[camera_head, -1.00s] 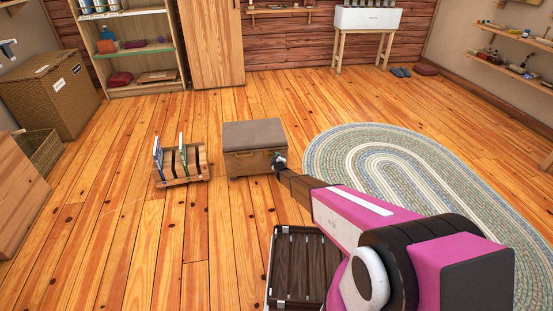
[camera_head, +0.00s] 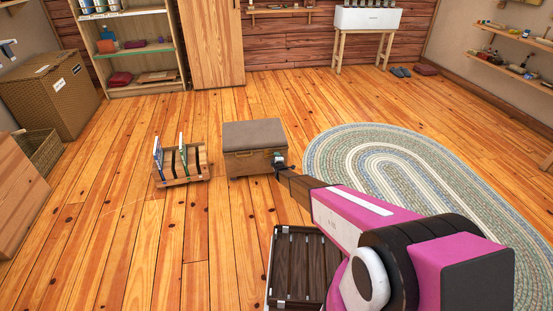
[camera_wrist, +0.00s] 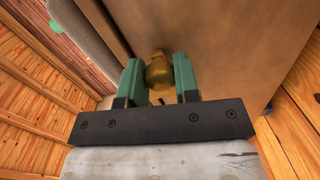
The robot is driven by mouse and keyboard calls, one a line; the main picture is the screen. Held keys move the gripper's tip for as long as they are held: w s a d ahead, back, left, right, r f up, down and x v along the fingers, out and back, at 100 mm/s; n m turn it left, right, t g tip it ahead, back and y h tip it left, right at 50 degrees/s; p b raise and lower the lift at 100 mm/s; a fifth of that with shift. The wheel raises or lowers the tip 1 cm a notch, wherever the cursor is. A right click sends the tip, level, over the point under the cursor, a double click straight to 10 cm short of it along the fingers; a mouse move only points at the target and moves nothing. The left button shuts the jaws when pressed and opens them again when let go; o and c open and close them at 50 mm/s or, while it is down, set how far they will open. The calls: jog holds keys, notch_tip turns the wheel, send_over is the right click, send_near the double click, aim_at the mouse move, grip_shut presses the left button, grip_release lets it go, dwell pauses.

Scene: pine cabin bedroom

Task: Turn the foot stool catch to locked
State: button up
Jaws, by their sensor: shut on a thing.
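The foot stool (camera_head: 253,135) stands on the floor near the middle of the head view, a wooden box with a grey-brown padded top. Its front wooden face (camera_wrist: 235,50) fills much of the wrist view. The catch (camera_wrist: 159,72) is a small brass-coloured piece on that face. My gripper (camera_wrist: 159,78) has green fingers, one on each side of the catch, and is shut on it. In the head view my gripper (camera_head: 278,162) is at the right end of the stool's front and hides the catch.
A small wooden rack (camera_head: 181,166) with upright thin items stands left of the stool. A dark slatted case (camera_head: 298,265) lies in front, beside my arm. An oval braided rug (camera_head: 400,165) lies to the right.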

jog(key=o, duration=0.9)
jog(key=shift+a, duration=0.1)
jog(key=shift+s, duration=0.1)
jog(key=v, duration=1)
jog(key=shift+s, duration=0.3)
